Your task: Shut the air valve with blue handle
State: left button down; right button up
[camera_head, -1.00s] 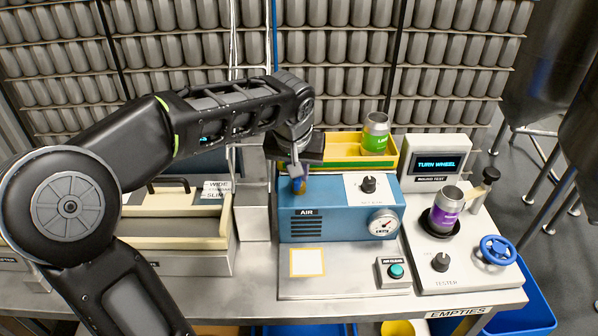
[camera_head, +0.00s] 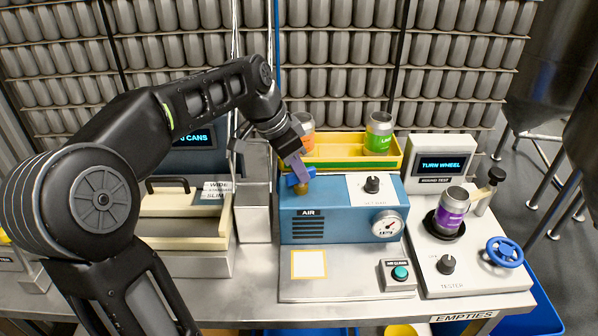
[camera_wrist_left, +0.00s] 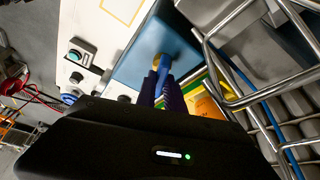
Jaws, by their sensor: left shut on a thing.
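The air valve (camera_head: 301,189) has a small brass-coloured body on top of the blue box marked AIR (camera_head: 340,225), near its back left corner. Its blue handle (camera_head: 292,180) shows partly beside my fingers. My left gripper (camera_head: 299,175) comes down at a slant from the upper left and is shut on the blue handle. The handle's exact angle is hard to tell. My right gripper is not in view.
A pressure gauge (camera_head: 386,224) and black knob (camera_head: 372,184) are on the blue box. Behind it, a yellow-green tray (camera_head: 345,160) holds an orange can (camera_head: 303,133) and a green can (camera_head: 379,133). The tester (camera_head: 470,260) stands right, with a purple can (camera_head: 452,211) and blue wheel (camera_head: 504,252).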

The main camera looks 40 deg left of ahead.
pick_arm(q)
jog(key=m+g+h, duration=0.1)
jog(key=m, duration=0.4)
jog(key=shift+w+a, duration=0.1)
jog(key=shift+a, duration=0.05)
dwell(0.4)
jog(key=c, duration=1.4)
grip_release()
jog(key=shift+c, duration=0.2)
jog(key=shift+r, duration=0.15)
jog(key=shift+a+r, duration=0.15)
jog(key=shift+r, duration=0.1)
jog(key=p+v, duration=0.4)
jog(key=v, duration=0.3)
jog(key=shift+p, duration=0.35)
